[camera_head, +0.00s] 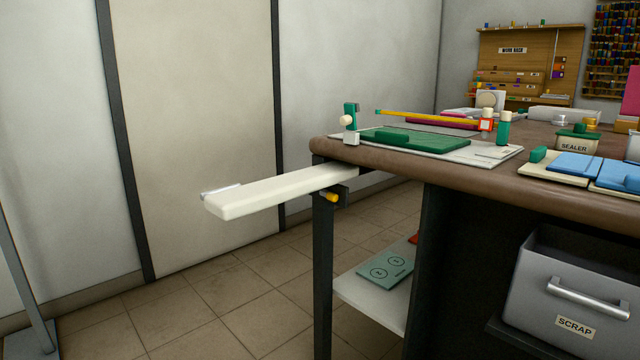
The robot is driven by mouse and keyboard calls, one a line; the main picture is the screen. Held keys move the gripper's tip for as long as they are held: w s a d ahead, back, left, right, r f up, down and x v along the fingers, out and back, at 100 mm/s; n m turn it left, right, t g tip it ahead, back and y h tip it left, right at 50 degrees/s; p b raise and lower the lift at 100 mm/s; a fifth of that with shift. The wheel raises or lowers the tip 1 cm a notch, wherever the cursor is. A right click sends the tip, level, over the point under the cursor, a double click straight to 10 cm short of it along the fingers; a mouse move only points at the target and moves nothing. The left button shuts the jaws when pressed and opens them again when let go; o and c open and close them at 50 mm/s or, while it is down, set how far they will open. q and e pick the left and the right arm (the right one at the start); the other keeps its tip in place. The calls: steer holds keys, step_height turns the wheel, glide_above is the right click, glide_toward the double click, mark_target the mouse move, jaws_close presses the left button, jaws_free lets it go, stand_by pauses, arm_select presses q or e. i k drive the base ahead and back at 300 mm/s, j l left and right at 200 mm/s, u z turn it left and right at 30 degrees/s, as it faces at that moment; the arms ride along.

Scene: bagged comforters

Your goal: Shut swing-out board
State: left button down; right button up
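The swing-out board (275,192) is a long, cream-white, padded-looking board. It juts out to the left from under the left corner of the workbench, roughly level, with open floor below it. A thin metallic bar (220,191) shows at its far outer end. A dark bracket with a yellow knob (331,197) sits under the board's inner end, by the table leg. Neither of my grippers is in view.
The brown workbench (590,204) fills the right side, with a green mat (420,139), blue packs (575,164) and small tools on top. A grey SCRAP drawer (540,290) and a low white shelf (368,305) are below.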

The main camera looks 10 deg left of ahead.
mark_target(231, 202)
steer(key=j+z, duration=1.35)
steer(key=j, duration=0.15)
steer(key=k+j, duration=0.1)
steer(key=j, duration=0.3)
steer(key=k+j+z, duration=0.1)
steer(key=j, duration=0.35)
steer(key=k+j, duration=0.2)
steer(key=j, duration=0.2)
steer(key=k+j+z, duration=0.1)
steer(key=j, duration=0.3)
steer(key=k+j, duration=0.15)
steer(key=j, duration=0.25)
steer(key=k+j, duration=0.15)
steer(key=j, duration=0.25)
steer(key=k+j+z, duration=0.1)
steer(key=j, duration=0.3)
steer(key=k, duration=0.05)
